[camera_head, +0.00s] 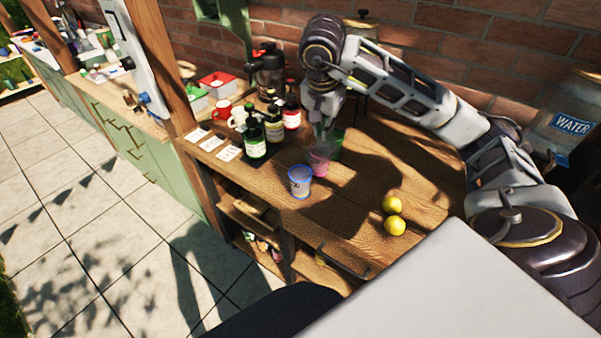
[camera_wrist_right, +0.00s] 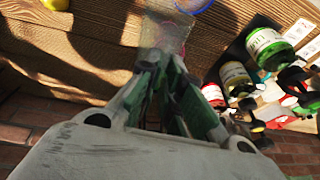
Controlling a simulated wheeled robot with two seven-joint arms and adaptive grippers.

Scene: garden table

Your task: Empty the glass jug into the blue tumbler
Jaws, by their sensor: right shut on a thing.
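The blue tumbler (camera_head: 300,181) stands upright on the wooden table near its left front edge. Part of its blue rim shows at the top of the right wrist view (camera_wrist_right: 190,4). A see-through vessel with a pinkish tint, which looks like the glass jug (camera_head: 319,160), is just behind and right of the tumbler. My right gripper (camera_head: 326,131) is shut on it from the far side. In the right wrist view the glass (camera_wrist_right: 166,32) is between the fingertips. Its contents and whether it touches the table are unclear. My left gripper is not in view.
Two lemons (camera_head: 394,214) lie right of the tumbler. Dark bottles with pumps (camera_head: 255,148), mugs (camera_head: 237,118) and white cards (camera_head: 212,143) stand or lie to the left. A water container (camera_head: 569,125) stands at right.

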